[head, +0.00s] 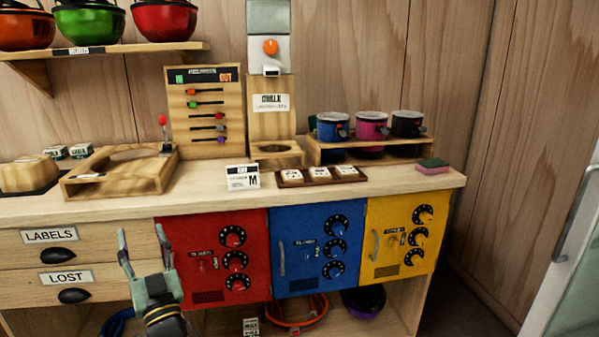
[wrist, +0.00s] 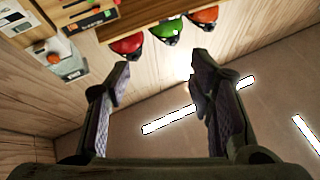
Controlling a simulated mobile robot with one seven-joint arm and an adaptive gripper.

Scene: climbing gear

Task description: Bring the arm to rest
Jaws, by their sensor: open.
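My gripper (head: 143,246) is in the lower left of the head view, in front of the drawers and left of the red locker. Its fingers point up and stand apart with nothing between them. In the wrist view my gripper (wrist: 160,85) is open and empty, and the camera looks up toward the ceiling, the wall and the shelf with helmets. My forearm is mostly out of view below.
The wooden counter (head: 400,187) holds chalk pots, a peg board and small cards. Below are the red locker (head: 185,240), blue locker (head: 290,265), yellow locker (head: 385,215) and drawers (head: 105,240). Helmets (head: 165,20) sit on the shelf (head: 140,48) above.

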